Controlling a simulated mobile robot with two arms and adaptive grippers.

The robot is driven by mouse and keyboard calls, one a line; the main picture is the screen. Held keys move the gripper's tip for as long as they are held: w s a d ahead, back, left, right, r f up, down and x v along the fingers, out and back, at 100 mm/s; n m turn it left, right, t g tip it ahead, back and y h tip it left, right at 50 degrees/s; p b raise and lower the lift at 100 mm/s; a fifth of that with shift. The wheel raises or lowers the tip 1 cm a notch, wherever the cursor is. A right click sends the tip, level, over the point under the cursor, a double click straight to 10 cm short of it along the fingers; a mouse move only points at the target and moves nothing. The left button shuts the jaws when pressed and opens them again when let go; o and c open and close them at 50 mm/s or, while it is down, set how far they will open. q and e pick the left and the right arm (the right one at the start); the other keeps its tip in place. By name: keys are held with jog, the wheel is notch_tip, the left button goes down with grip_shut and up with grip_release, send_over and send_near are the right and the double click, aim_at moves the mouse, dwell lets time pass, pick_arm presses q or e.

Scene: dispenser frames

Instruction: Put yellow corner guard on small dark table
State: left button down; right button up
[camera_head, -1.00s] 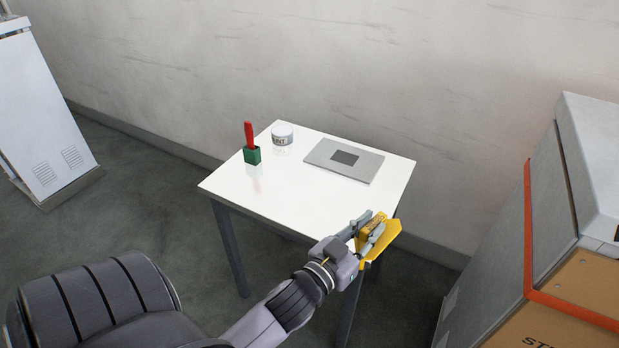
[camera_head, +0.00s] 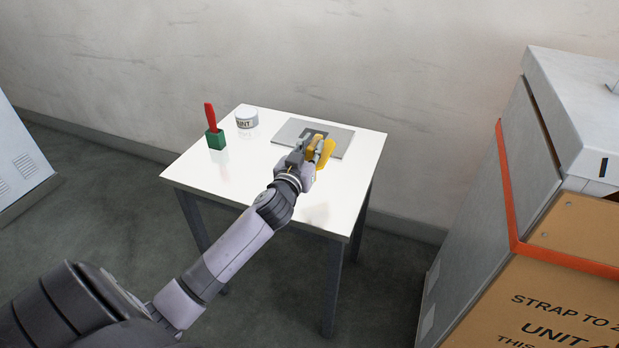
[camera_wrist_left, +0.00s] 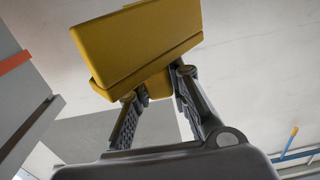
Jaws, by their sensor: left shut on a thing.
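My left gripper (camera_head: 308,154) is shut on the yellow corner guard (camera_head: 326,153). It holds the guard over the right part of the white-topped table (camera_head: 232,179), in front of a grey plate (camera_head: 343,144) with a darker square in its middle. In the left wrist view the corner guard (camera_wrist_left: 140,45) sits between the two fingertips (camera_wrist_left: 157,92). I cannot tell whether the guard touches the table. The table has dark legs and a white top; no small dark table shows. My right gripper is not in view.
A green block with a red handle (camera_head: 215,138) and a white tin (camera_head: 246,118) stand at the table's back left. A large crate (camera_head: 550,290) with an orange strap stands at the right. A pale cabinet (camera_head: 20,150) is at the left. The table's front left is clear.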

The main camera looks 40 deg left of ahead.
pick_arm(q)
notch_tip(320, 180, down, 10)
jog(key=shift+r+b, duration=0.1)
jog(key=shift+b, duration=1.15)
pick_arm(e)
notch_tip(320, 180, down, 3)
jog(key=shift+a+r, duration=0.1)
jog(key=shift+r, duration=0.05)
pick_arm(q)
jog(key=c, duration=1.5)
grip_release()
